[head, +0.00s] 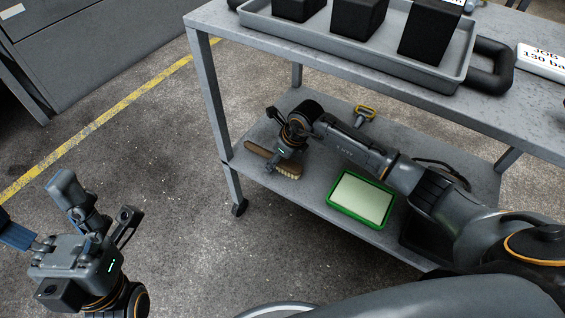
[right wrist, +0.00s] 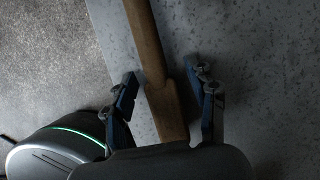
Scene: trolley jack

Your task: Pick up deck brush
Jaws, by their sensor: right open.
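The deck brush (head: 288,171) lies on the trolley's lower shelf (head: 310,205), near its left end. It has a wooden back and pale bristles. My right gripper (head: 279,160) is over the brush and hides part of it. In the right wrist view, the brush's wooden body (right wrist: 150,50) runs between the two open fingers of my right gripper (right wrist: 168,88), with a gap at the right finger. Whether the left finger touches the wood, I cannot tell. My left gripper (head: 40,212) is at the lower left, above the floor, with its fingers apart and empty.
The trolley's upper shelf (head: 510,110) overhangs my right arm and carries a grey tray (head: 350,48) with black blocks. A trolley leg (head: 215,110) stands left of the brush. Floor at left is clear.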

